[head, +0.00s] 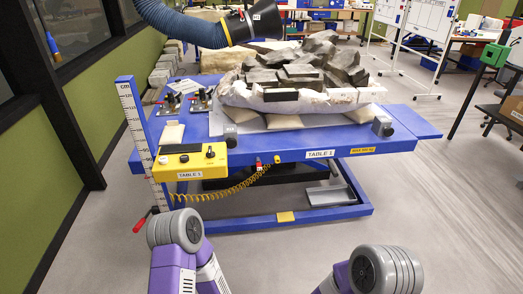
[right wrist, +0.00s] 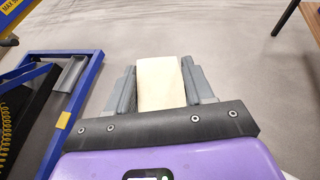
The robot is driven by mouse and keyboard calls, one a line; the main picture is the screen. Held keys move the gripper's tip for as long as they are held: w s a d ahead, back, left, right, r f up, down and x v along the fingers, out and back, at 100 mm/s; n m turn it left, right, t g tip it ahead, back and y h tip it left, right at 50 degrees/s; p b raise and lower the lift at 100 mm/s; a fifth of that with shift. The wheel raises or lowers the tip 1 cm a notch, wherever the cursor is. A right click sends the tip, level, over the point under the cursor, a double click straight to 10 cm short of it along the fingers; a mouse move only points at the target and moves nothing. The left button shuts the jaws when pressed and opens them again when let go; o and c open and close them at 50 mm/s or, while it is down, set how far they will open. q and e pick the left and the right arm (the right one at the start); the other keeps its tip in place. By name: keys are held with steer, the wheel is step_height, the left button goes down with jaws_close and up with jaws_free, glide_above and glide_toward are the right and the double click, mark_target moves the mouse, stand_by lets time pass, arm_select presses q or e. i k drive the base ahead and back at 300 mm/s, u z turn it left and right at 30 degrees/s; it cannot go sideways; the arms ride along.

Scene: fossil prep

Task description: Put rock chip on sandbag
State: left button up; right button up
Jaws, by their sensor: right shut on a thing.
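My right gripper (right wrist: 160,85) is shut on a pale cream block (right wrist: 159,82) with a flat, smooth face, held above the floor. I cannot tell from its look whether it is the rock chip.
A yellow control box (head: 190,163) with knobs is at the table's front left, beside an upright measuring post (head: 140,140). A blue hose with a black nozzle (head: 240,26) hangs over the table. Open floor (head: 440,220) lies right of the table.

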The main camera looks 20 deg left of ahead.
mark_target(172, 129)
steer(key=i, duration=1.3)
steer(key=z, duration=1.4)
steer(key=i, duration=0.9)
steer(key=u, duration=3.45)
